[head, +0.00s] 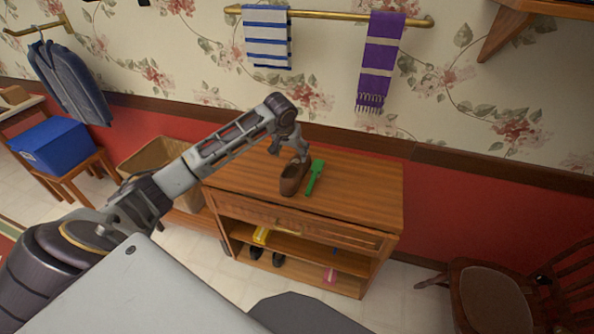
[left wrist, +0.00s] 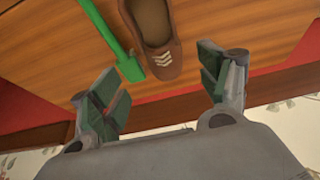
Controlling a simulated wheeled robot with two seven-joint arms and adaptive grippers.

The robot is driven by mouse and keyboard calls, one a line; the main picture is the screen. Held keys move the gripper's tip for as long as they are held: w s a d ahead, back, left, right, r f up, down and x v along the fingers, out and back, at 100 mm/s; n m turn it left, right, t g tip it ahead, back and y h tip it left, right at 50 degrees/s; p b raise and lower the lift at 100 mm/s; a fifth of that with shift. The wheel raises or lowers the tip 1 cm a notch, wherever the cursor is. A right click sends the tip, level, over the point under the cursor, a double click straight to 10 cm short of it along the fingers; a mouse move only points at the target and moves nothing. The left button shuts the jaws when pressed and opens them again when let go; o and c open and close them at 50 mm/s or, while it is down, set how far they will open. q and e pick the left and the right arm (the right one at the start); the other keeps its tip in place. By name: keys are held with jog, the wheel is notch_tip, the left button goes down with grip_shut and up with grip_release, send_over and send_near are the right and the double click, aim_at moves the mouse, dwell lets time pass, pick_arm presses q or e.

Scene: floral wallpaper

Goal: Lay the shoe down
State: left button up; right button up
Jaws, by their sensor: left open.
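A brown shoe (head: 291,180) rests sole down on top of a wooden cabinet (head: 362,198), with its opening facing up. In the left wrist view the shoe (left wrist: 156,30) shows pale chevron marks on its upper, and part of it is cut off by the top edge. My left gripper (head: 292,155) is over the cabinet, right by the shoe's far end. In the left wrist view my left gripper (left wrist: 160,78) has its fingers wide apart with nothing between them, and the shoe's end lies just beyond the gap. My right gripper is not in view.
A green long-handled tool (head: 315,177) lies close beside the shoe. The cabinet top is bare to the right. Lower shelves hold dark shoes (head: 267,256) and small coloured items. A cardboard box (head: 158,160) stands left; a chair (head: 488,295) stands right. Towels hang from a wall rail (head: 330,16).

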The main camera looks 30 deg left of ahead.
aim_at(294, 163)
pick_arm(q)
jog(key=shift+f, duration=0.1)
jog(key=shift+x, duration=4.25)
jog(key=shift+w, duration=0.2)
jog(key=shift+x, duration=2.5)
jog(key=shift+a, duration=0.1)
jog(key=c, duration=1)
jog(key=shift+r, duration=5.05)
